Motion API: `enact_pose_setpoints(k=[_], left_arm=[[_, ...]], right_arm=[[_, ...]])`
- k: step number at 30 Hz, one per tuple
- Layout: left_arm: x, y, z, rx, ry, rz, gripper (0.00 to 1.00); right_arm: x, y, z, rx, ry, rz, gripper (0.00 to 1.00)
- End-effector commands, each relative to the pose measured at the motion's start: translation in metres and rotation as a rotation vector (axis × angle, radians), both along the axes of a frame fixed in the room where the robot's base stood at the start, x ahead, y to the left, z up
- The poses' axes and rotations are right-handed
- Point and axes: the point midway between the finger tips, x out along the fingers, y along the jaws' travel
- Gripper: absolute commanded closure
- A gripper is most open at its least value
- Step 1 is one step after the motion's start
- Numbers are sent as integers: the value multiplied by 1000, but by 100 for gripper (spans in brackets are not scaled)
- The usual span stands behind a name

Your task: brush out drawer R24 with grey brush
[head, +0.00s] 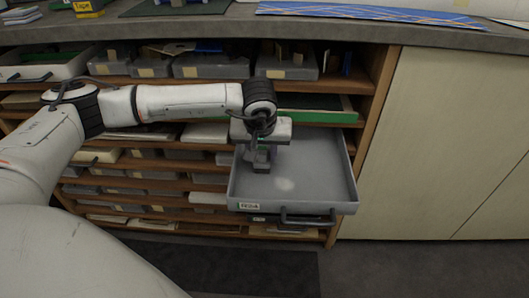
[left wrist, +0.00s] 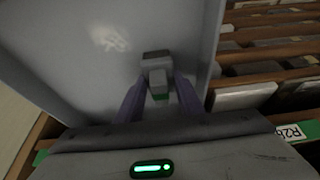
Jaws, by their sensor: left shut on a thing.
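The grey drawer R24 (head: 330,190) is pulled out of the shelf unit, with its label (head: 249,206) on the front. A pale dusty patch (head: 285,184) lies on its floor, and it also shows in the left wrist view (left wrist: 108,38). My left gripper (head: 262,150) is over the left part of the drawer, pointing down. It is shut on the grey brush (head: 261,168), seen between the two fingers in the left wrist view (left wrist: 156,62). I cannot tell whether the brush touches the drawer floor. The patch is just right of the brush in the head view. My right gripper is not in view.
The wooden shelf unit (head: 367,100) holds several other grey trays and a green-edged board (head: 310,115) behind the drawer. A counter (head: 225,28) runs above. A black handle (head: 308,218) sits at the drawer front. A pale cabinet panel (head: 450,140) is to the right.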

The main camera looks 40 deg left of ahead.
Motion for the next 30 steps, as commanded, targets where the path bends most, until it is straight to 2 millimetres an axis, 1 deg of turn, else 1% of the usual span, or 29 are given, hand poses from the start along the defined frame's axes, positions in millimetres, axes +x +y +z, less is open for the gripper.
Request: enact_pose_setpoints(k=[1,2,5,21,24,30], left_arm=[[-2,1,-4,2,6,1,84],[-2,1,-3,2,6,2,84],[-1,1,2,2,6,2,84],[0,0,58,1,0,0,84],[0,0,60,1,2,1,84],[0,0,59,0,1,0,84]], right_arm=[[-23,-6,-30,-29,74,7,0],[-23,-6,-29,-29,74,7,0],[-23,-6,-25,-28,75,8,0],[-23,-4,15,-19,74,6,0],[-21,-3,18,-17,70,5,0],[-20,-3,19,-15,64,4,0]])
